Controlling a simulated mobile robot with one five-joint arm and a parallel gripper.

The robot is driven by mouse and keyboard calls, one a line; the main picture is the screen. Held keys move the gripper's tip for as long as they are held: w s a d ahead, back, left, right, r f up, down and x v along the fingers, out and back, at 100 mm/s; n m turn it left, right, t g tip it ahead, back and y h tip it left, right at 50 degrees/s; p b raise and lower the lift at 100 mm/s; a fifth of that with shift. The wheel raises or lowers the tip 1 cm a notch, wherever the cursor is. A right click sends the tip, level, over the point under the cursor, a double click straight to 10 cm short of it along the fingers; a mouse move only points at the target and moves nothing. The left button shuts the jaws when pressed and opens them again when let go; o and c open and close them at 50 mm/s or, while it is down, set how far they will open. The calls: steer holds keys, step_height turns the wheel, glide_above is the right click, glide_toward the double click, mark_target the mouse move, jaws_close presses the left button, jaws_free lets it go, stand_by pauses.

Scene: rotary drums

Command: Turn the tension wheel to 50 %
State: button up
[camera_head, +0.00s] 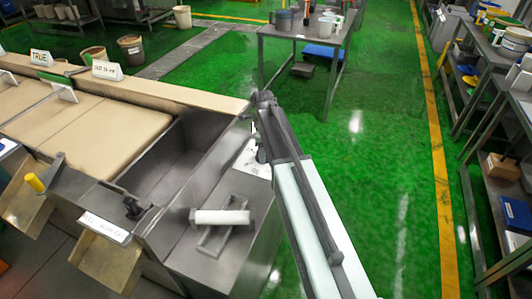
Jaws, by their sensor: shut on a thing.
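My arm reaches up from the lower right, and its dark end bends down beside the right edge of the metal machine (190,250). My gripper (260,150) shows only as a small dark shape at that edge, next to a pale plate (246,160) with dark marks. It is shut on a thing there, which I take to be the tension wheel. The wheel itself is hidden behind the arm and gripper, so its setting cannot be read.
A metal table (300,30) stands behind, shelves (500,100) at right. Green floor (390,130) is clear between.

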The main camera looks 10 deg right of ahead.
steer(key=shift+s+d, duration=0.1)
steer(key=shift+s, duration=0.05)
steer(key=o, duration=1.4)
steer(key=shift+r, duration=0.1)
step_height(320, 180, up, 8)
steer(key=p, duration=0.8)
steer(key=shift+f, duration=0.2)
